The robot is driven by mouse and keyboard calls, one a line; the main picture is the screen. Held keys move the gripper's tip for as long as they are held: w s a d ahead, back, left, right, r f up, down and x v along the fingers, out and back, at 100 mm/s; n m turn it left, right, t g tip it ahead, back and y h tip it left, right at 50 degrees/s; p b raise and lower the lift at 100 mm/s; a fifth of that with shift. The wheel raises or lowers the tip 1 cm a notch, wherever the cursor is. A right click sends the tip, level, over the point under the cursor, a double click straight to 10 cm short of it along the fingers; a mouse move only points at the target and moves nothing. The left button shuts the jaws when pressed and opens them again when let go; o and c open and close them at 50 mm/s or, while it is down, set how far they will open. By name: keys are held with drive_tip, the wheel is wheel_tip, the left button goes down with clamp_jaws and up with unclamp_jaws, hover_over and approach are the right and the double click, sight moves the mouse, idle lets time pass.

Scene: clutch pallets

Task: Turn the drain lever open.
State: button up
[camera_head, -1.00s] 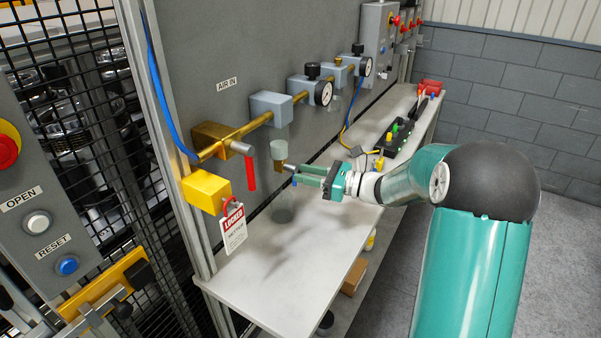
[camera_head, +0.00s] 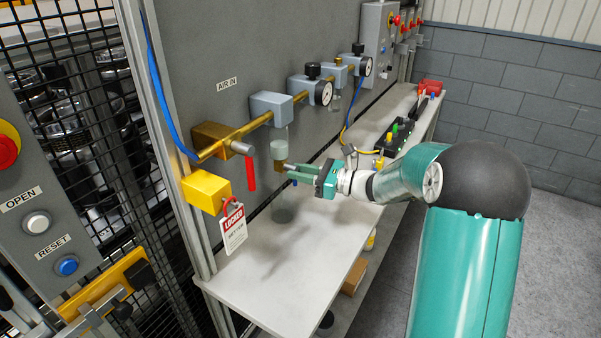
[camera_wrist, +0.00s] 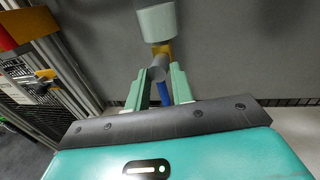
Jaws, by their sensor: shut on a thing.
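The drain valve (camera_head: 279,167) is a small brass body under the pale filter bowl (camera_head: 279,150) on the air line. In the wrist view its brass part (camera_wrist: 161,49) shows below the bowl (camera_wrist: 157,22), with a grey stem (camera_wrist: 156,68) pointing toward me. The blue drain lever (camera_wrist: 163,94) hangs down from the stem between my green fingers. My gripper (camera_wrist: 160,82) is shut on the lever. In the head view my gripper (camera_head: 292,173) is at the valve, and only a little blue shows below the fingers. The lever's exact angle is hard to tell.
A red handle (camera_head: 251,174) and a yellow lockout block (camera_head: 206,191) with a tag (camera_head: 233,228) are left of the valve. The bench (camera_head: 285,290) is bare in front. Gauges (camera_head: 323,93) line the panel at right.

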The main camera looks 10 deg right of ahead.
drive_tip(key=shift+a, duration=0.1)
drive_tip(key=n+h, duration=0.1)
drive_tip(key=n, duration=0.5)
drive_tip(key=n+h, duration=0.2)
drive_tip(key=n, duration=0.4)
drive_tip(key=shift+r, duration=0.2)
drive_tip(key=shift+n+t+h, duration=0.5)
drive_tip(key=shift+n, duration=1.2)
clamp_jaws()
drive_tip(key=o, duration=0.7)
unclamp_jaws()
drive_tip(key=shift+r, duration=0.1)
